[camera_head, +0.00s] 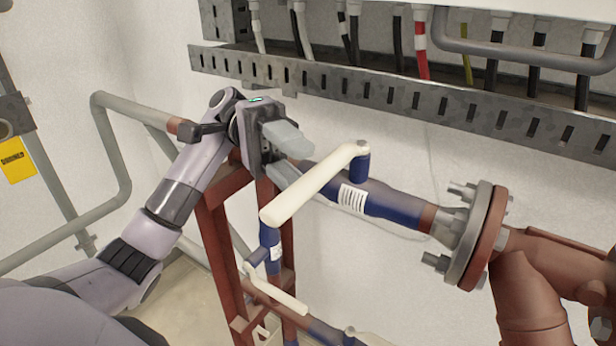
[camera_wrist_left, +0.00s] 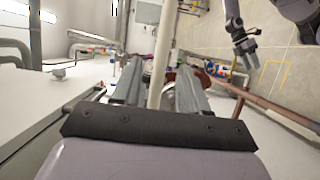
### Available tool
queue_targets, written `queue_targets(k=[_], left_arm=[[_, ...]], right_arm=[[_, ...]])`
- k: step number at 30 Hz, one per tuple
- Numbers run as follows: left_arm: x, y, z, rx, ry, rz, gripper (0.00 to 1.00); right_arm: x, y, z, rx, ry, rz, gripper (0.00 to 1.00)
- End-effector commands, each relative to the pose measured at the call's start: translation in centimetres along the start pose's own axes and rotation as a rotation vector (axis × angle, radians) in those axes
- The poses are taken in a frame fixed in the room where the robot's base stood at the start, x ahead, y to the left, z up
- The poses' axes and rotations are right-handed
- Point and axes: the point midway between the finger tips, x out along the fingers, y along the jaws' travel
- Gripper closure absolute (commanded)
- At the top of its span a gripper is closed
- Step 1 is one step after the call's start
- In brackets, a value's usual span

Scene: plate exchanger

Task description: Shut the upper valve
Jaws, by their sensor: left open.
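The upper valve has a long cream lever (camera_head: 315,185) on a blue pipe section (camera_head: 390,203) with a white label. The lever runs from its pivot towards the lower left, at an angle to the pipe. My left gripper (camera_head: 302,163) is open, just left of the lever and close to it. In the left wrist view the cream lever (camera_wrist_left: 161,60) shows between the two grey fingers; I cannot tell whether it touches them. My right gripper (camera_wrist_left: 246,50) shows small at the upper right there; its jaw state is unclear.
A slotted metal cable tray (camera_head: 400,95) with cables runs above the valve. A lower cream lever (camera_head: 275,290) sits below it. A red steel frame (camera_head: 215,230) stands under my left gripper. A flange (camera_head: 478,235) and thick brown pipes are at right.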

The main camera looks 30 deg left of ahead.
Motion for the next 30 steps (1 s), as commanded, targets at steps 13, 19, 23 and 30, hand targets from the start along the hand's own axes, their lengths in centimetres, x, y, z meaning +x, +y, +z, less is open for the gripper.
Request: queue_targets(k=[13,19,23,30], left_arm=[[-3.4,0.0,0.0,0.001,0.0,0.001,0.56],[-3.4,0.0,0.0,0.001,-0.001,0.001,0.56],[-3.4,0.0,0.0,0.001,-0.001,0.001,0.56],[-3.2,-0.2,-0.2,-0.012,0.014,0.005,0.56]], right_arm=[[0.3,0.0,0.5,0.0,0.0,0.0,0.57],[0.3,0.0,0.5,0.0,0.0,0.0,0.57],[0.3,0.0,0.5,0.0,0.0,0.0,0.57],[0.3,0.0,0.3,0.0,0.0,0.0,0.57]])
